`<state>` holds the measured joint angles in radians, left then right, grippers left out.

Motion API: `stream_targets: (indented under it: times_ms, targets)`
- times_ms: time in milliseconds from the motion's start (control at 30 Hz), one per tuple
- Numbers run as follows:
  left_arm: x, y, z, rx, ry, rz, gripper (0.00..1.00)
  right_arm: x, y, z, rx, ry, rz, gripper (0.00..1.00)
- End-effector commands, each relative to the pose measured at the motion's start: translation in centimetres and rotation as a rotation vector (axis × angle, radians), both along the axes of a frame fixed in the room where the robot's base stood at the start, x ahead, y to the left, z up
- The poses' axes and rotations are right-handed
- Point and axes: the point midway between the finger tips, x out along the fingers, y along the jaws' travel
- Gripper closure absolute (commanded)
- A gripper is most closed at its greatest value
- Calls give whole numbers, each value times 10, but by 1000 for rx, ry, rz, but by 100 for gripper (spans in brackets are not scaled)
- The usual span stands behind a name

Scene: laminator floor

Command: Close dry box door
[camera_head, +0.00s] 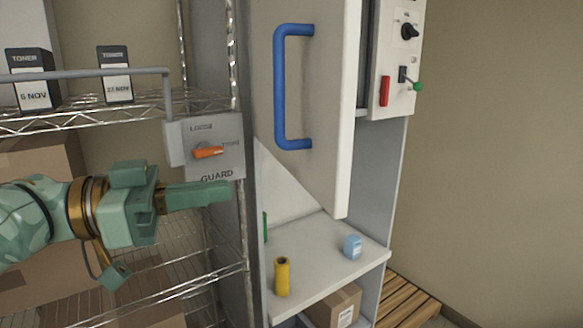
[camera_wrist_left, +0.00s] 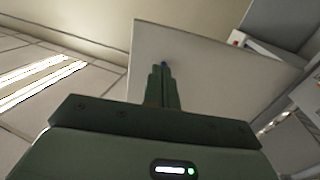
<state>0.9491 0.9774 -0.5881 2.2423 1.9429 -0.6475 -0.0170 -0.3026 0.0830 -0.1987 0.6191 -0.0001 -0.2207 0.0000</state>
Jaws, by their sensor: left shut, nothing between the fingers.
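The white door (camera_head: 318,185) with a blue bar handle (camera_head: 280,90) stands in front of the tall white cabinet. Its lower edge slants out toward me, so it looks swung open. My left gripper (camera_head: 228,192) is shut and empty, left of the door and lower than the handle, apart from it in the picture. In the left wrist view my shut fingers (camera_wrist_left: 161,70) point up in front of a pale panel (camera_wrist_left: 210,80), likely the door. My right gripper is not in view.
A grey guard box (camera_head: 225,160) with an orange switch hangs on the wire rack just above my left gripper. A control panel (camera_head: 397,60) is at right.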

Motion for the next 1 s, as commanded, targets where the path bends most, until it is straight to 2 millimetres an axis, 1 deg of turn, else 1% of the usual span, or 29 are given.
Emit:
stream_targets:
  times_ms: [33, 300, 400, 500, 700, 1000]
  targets:
    - [3, -11, 6, -3, -1, -5, 100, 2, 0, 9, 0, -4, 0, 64]
    - [24, -65, 5, -4, 0, -3, 100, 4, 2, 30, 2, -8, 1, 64]
    - [30, -80, 4, -4, 0, -2, 100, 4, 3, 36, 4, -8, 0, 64]
    - [35, -90, 3, -3, 1, 0, 100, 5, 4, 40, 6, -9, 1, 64]
    - [39, -100, 1, -1, 0, 1, 100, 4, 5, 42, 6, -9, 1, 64]
    - [39, -100, 0, -1, 0, 2, 100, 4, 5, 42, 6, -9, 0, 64]
